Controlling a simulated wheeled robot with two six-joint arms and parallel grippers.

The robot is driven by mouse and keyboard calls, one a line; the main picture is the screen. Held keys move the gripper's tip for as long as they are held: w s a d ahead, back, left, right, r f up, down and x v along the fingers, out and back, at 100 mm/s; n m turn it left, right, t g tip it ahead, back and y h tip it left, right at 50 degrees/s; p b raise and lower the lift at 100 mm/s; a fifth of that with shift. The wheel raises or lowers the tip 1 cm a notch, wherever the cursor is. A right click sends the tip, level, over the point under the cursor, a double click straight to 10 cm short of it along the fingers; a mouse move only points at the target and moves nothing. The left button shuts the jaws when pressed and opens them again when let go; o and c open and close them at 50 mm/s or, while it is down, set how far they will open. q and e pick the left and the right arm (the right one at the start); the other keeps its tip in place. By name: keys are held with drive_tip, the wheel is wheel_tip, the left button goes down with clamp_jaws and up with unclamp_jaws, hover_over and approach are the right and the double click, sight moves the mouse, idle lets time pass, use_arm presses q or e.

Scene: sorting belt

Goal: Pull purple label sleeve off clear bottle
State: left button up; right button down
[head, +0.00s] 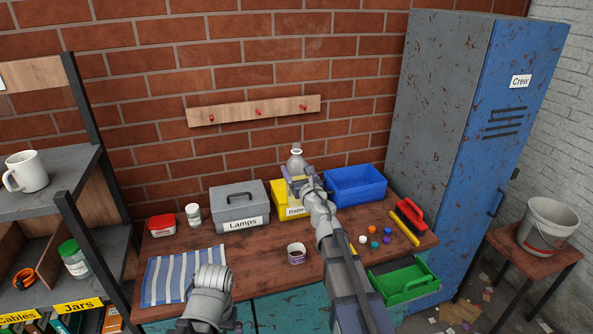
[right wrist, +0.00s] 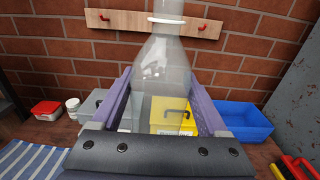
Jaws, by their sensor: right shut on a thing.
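A clear bottle (head: 296,161) with a white neck ring is upright in my right gripper (head: 300,184), above the back of the workbench. In the right wrist view the clear bottle (right wrist: 163,65) stands between the two purple-grey fingers, which are shut on its body. I see no purple sleeve on the visible part of the bottle; its lower end is hidden by the gripper. A small purple-and-white open ring or cup (head: 296,254) stands on the bench; I cannot tell if it is the sleeve. Part of my left arm shows at the bottom, but its fingers do not.
A grey Lamps box (head: 238,198), a yellow box (head: 281,208) and a blue bin (head: 356,188) line the back of the bench. A striped cloth (head: 165,277) lies left. Several coloured caps, a red-handled brush (head: 410,213) and a green drawer bin (head: 405,282) are right.

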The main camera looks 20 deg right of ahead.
use_arm(q)
wheel_tip(320, 180, down, 16)
drive_tip(key=b, duration=1.5)
drive_tip(key=shift+b, duration=0.3)
use_arm(e)
wheel_tip(320, 180, down, 16)
idle(0.3)
wheel_tip(320, 180, up, 8)
drive_tip(key=p, duration=0.8)
drive_tip(key=shift+r, duration=0.15)
use_arm(q)
wheel_tip(320, 180, up, 8)
drive_tip(key=shift+c, duration=0.2)
